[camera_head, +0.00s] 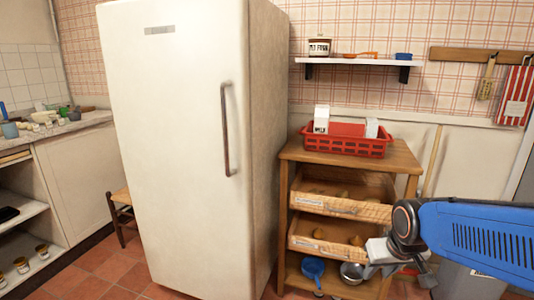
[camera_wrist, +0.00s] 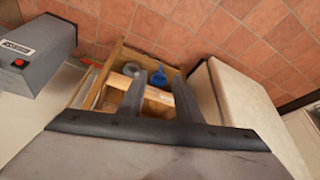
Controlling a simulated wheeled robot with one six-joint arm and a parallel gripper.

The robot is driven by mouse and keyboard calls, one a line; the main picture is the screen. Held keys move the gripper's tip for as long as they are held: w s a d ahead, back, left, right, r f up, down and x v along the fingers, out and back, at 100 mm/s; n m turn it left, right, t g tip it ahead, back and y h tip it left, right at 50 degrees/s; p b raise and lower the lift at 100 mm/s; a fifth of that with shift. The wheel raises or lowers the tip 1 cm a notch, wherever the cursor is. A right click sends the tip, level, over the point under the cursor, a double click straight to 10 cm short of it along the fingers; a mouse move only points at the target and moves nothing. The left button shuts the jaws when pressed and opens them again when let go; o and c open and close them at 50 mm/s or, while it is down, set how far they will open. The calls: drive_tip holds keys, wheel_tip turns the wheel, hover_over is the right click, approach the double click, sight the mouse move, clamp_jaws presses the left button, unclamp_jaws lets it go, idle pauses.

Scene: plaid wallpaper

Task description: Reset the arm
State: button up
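My blue arm (camera_head: 480,235) reaches in from the right edge in the head view, bent at a dark wrist joint. My gripper (camera_head: 376,262) is in front of the lower right part of the wooden shelf unit (camera_head: 405,158). In the wrist view the two dark fingers of my gripper (camera_wrist: 159,80) stand apart, with nothing seen between them but the shelf unit behind. The arm and gripper hide part of the unit's right side and lower shelf.
A white fridge (camera_head: 180,150) stands left of the unit. A red basket (camera_head: 345,145) with cartons is on top; wooden crates (camera_head: 340,205) and a blue pan (camera_head: 312,268) are below. A wall shelf (camera_head: 358,62) hangs above. A grey device (camera_wrist: 35,55) shows in the wrist view.

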drive_tip(key=s+r, duration=0.4)
drive_tip(key=s, duration=1)
